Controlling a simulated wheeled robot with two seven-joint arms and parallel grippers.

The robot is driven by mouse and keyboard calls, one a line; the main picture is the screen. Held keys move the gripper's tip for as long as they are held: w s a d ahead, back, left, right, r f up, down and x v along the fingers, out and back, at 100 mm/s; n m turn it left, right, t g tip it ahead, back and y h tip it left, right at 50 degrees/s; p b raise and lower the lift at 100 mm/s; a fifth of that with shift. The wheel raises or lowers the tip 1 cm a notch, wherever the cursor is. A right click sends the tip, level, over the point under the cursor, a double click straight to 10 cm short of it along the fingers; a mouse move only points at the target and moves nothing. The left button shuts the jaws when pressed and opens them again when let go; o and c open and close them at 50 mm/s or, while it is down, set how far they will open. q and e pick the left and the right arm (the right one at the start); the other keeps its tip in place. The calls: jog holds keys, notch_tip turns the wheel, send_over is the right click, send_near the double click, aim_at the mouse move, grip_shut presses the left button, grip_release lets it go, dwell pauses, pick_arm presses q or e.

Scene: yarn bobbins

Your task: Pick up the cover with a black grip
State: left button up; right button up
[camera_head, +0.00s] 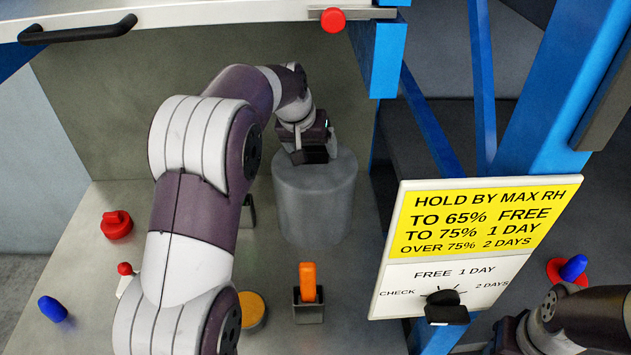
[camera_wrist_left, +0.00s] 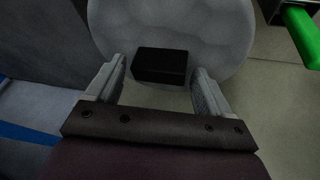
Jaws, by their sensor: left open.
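The cover (camera_wrist_left: 215,30) is a pale grey round lid in the left wrist view, with a black block-shaped grip (camera_wrist_left: 160,66) on it. In the head view a grey cylinder (camera_head: 315,205) stands on the table, and my left gripper (camera_head: 312,155) is over its top, hiding part of it. My left gripper is open, and in the wrist view its two fingers (camera_wrist_left: 160,85) stand on either side of the black grip, with gaps showing. My right arm enters at the lower right of the head view; its gripper does not show.
A red knobbed piece (camera_head: 117,225), a blue peg (camera_head: 52,309), a yellow disc (camera_head: 252,310) and an orange-handled item in a dark holder (camera_head: 308,308) are on the table. A sign board (camera_head: 450,275) and blue posts (camera_head: 388,60) stand at right. A green object (camera_wrist_left: 301,32) shows in the wrist view.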

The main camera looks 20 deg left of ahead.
pick_arm(q)
jog(key=shift+w+f, duration=0.25)
jog(key=shift+f, duration=0.15)
jog(key=shift+s, duration=0.1)
jog(key=shift+s+r, duration=0.1)
jog(key=c, duration=1.1)
jog(key=s+r+b, duration=0.1)
jog(key=s, duration=0.1)
jog(key=s+r+b, duration=0.1)
jog(key=s+r, duration=0.1)
jog(key=s+a+r+b, duration=0.1)
jog(key=s, duration=0.2)
jog(key=shift+s+r, duration=0.1)
jog(key=shift+r, duration=0.05)
jog(key=shift+c, duration=0.2)
jog(key=s+r+p, duration=0.1)
jog(key=s+r, duration=0.2)
jog(key=s, duration=0.3)
jog(key=shift+s+a+r+p, duration=0.3)
jog(key=shift+a+r, duration=0.05)
jog(key=shift+a, duration=0.1)
